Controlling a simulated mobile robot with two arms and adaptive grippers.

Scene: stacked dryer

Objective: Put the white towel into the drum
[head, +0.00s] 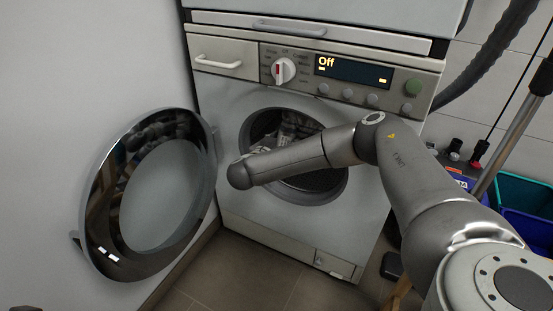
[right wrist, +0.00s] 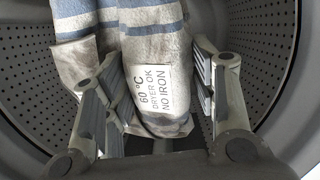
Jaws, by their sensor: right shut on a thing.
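The white towel (right wrist: 145,45) with blue-grey stripes and a printed care label fills the middle of the right wrist view. My right gripper (right wrist: 155,90) has its fingers on either side of it and is shut on it. The perforated drum wall (right wrist: 268,60) surrounds the towel and fingers, so both are inside the drum. In the head view, part of the striped towel (head: 293,124) shows through the round opening of the drum (head: 318,189). My right arm crosses in front of the opening and hides the gripper and much of the drum. My left gripper is not in view.
The round door (head: 165,205) stands wide open at the left of the machine. The control panel (head: 350,72) reads "Off". Blue and teal bins (head: 525,190) and a metal pole stand at the right. The floor (head: 245,275) in front is clear.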

